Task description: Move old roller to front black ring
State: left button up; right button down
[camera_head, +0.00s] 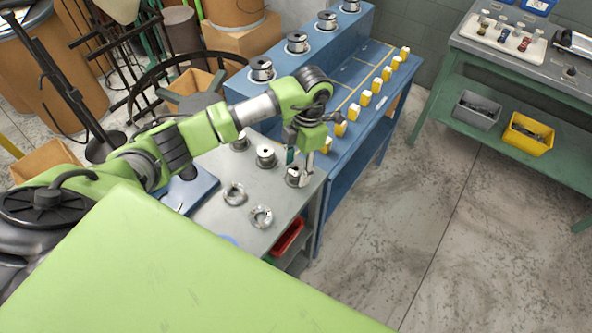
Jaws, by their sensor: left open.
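My left gripper (301,165) points down over the right edge of the grey table (215,165), with its fingers open. A metal roller (293,181) stands upright right under and beside the fingers, partly covered by them; I cannot tell whether they touch it. A second roller (266,157) stands to its left, and a third roller (240,144) is further back, partly behind my arm. Two grey, ring-shaped pieces, the ring farther back (235,194) and the ring nearer (260,217), lie on the table. No ring looks clearly black. My right gripper is out of view.
A blue bench (349,72) behind carries several metal rollers and a row of yellow-white blocks (365,98). A red bin (287,236) sits under the grey table. A green workbench (500,85) stands at the right. The floor between is clear.

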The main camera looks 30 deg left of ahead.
aim_at(301, 166)
pick_arm(q)
notch_tip(301, 166, up, 10)
jog(key=w+b, duration=0.1)
jog(key=b, duration=0.1)
jog(key=shift+w+d+r, duration=0.15)
jog(key=shift+d+r, duration=0.1)
jog(key=shift+d, duration=0.1)
